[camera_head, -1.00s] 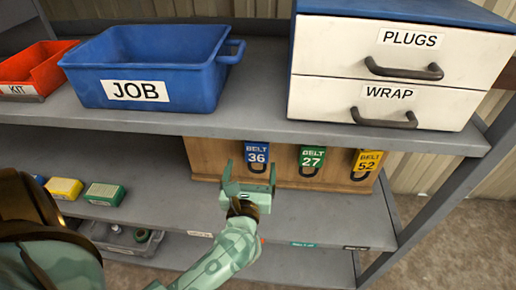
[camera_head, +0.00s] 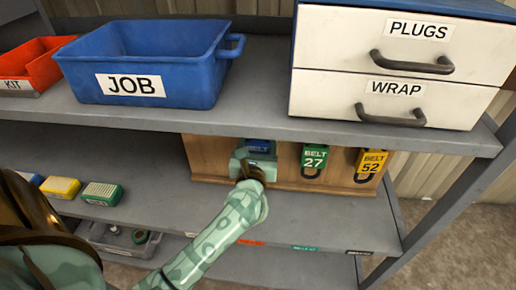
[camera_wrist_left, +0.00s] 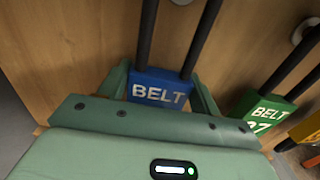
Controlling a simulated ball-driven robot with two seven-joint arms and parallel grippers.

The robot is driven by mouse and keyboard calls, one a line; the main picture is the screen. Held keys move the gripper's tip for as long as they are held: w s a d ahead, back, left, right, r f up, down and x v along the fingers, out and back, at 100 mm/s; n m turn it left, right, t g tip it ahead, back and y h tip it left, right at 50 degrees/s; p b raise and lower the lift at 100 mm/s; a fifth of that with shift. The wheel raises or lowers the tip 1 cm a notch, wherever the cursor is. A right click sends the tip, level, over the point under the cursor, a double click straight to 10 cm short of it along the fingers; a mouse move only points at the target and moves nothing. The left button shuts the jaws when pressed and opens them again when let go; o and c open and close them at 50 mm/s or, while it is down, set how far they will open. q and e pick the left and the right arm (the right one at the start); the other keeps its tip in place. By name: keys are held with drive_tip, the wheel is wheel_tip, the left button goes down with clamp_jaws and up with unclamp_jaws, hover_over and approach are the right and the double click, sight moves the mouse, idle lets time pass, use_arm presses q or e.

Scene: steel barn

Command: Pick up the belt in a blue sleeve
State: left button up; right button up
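The belt in a blue sleeve (camera_head: 258,146) hangs on the front of the wooden board, first from the left in a row of belts. My left gripper (camera_head: 256,160) is in front of it and hides most of the sleeve in the head view. In the left wrist view the blue sleeve (camera_wrist_left: 161,90), lettered BELT, lies between the two fingers (camera_wrist_left: 162,92), one on each side. The fingers look spread and close to the sleeve's edges; I see no clear grip. Dark belt strands run up from the sleeve. My right gripper is not in view.
The green belt 27 (camera_head: 313,158) hangs just right, with the yellow belt 52 (camera_head: 371,162) beyond. The upper shelf (camera_head: 270,122) is above my gripper, carrying the blue JOB bin (camera_head: 205,85) and a drawer unit (camera_head: 345,60). Small boxes (camera_head: 102,193) lie left on the lower shelf.

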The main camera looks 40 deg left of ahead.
use_arm(q)
drive_tip(key=c, duration=0.5)
drive_tip(key=shift+r, duration=0.1)
